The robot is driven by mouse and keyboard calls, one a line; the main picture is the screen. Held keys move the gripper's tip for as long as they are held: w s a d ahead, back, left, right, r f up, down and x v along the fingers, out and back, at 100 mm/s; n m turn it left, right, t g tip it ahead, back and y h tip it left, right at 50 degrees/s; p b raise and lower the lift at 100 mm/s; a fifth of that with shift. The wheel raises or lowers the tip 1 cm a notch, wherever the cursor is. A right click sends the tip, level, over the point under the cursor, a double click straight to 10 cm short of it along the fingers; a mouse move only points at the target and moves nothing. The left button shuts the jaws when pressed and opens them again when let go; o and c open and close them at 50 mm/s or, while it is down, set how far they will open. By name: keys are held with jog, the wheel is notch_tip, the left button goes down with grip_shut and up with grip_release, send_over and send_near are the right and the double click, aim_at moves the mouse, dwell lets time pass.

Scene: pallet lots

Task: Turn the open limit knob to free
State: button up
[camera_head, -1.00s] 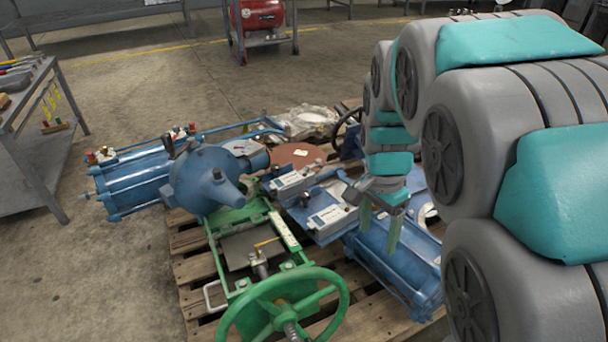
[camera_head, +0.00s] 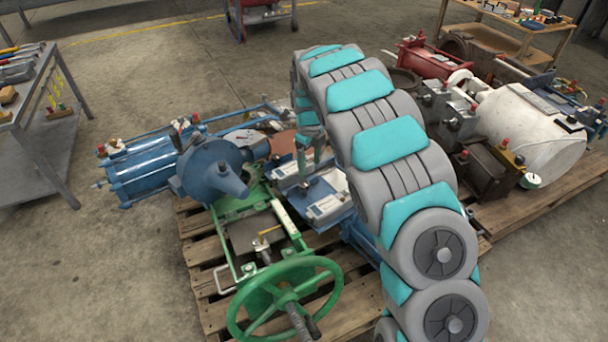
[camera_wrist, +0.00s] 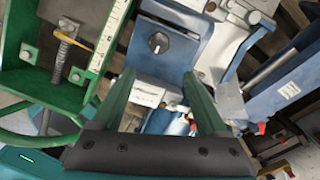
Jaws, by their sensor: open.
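In the wrist view a small round dark knob (camera_wrist: 159,43) with a pale pointer mark sits on the face of a blue-grey housing (camera_wrist: 178,52). No readable lettering shows around it, so I cannot tell its marked setting or confirm its name. My gripper (camera_wrist: 158,75) is open and empty, its two green fingers spread below the knob in the picture and apart from it. In the head view my gripper (camera_head: 310,153) hangs over the blue actuator assembly, near two pale labelled boxes (camera_head: 328,206).
A green frame with a handwheel (camera_head: 285,298) and a blue cylinder actuator (camera_head: 135,176) lie on a wooden pallet (camera_head: 205,283). A second pallet at right holds a white tank (camera_head: 528,132). A grey tool bench (camera_head: 40,130) stands left; open floor lies between.

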aim_at(304, 183)
jog(key=shift+w+a+f+m, duration=0.4)
jog(key=shift+w+a, duration=0.15)
jog(key=shift+a, duration=0.25)
jog(key=shift+a+f, duration=0.1)
jog(key=shift+f, duration=0.1)
notch_tip(304, 183, down, 8)
jog(key=shift+r+p, duration=0.2)
jog(key=shift+p, duration=0.25)
jog(key=shift+c, duration=0.2)
grip_shut()
